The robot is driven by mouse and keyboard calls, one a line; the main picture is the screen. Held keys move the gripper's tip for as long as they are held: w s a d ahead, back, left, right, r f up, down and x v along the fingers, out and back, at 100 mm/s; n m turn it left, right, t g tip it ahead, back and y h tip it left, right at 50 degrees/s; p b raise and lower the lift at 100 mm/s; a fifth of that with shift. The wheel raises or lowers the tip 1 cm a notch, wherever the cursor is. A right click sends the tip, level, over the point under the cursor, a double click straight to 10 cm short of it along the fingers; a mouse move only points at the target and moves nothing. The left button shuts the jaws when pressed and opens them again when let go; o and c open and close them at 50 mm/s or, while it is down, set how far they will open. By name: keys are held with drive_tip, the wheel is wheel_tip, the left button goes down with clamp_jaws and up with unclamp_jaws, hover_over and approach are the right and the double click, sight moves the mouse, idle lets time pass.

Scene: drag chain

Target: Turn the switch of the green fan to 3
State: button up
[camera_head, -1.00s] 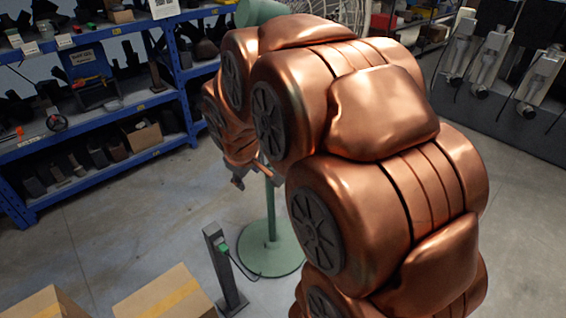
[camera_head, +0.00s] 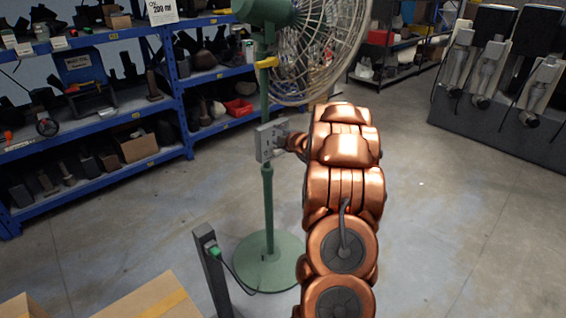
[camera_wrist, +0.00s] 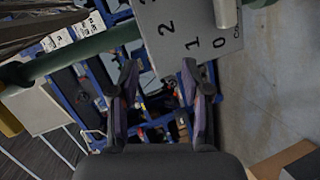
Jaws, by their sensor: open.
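The green fan (camera_head: 268,200) stands upright on a round base in the head view, its caged head at the top. A grey switch box (camera_head: 268,143) is fixed on its pole. In the wrist view the switch's pale panel (camera_wrist: 205,58) carries the numbers 2, 1 and 0, turned sideways, with part of another mark at its left edge. A metallic knob or handle (camera_wrist: 226,12) projects over the panel near the 0 and 1, cut off by the top edge. My gripper (camera_wrist: 160,66) is open and empty below the panel; in the head view it is mostly hidden beside the box.
A blue shelf (camera_head: 90,130) with tools stands behind at left. A dark post (camera_head: 214,272) with a green plug and cable is beside the fan base. A cardboard box (camera_head: 155,300) is at the front left.

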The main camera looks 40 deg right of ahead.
sight(281, 152)
drive_tip(key=s+d+f+n+t+y+b, duration=0.2)
drive_tip(key=f+n, duration=0.1)
drive_tip(key=f, duration=0.3)
drive_tip(key=s+d+f+n+t+y+b, duration=0.2)
drive_tip(key=s+d+f+b, duration=0.1)
drive_tip(key=f, duration=0.2)
drive_tip(key=shift+w+a+r+p, duration=0.1)
drive_tip(key=shift+w+p, duration=0.25)
drive_tip(key=shift+w, duration=1.65)
drive_tip(key=shift+w+a+p, duration=0.1)
drive_tip(key=shift+w+p, duration=0.2)
drive_tip(key=shift+w, duration=1.65)
drive_tip(key=shift+c, duration=0.2)
clamp_jaws()
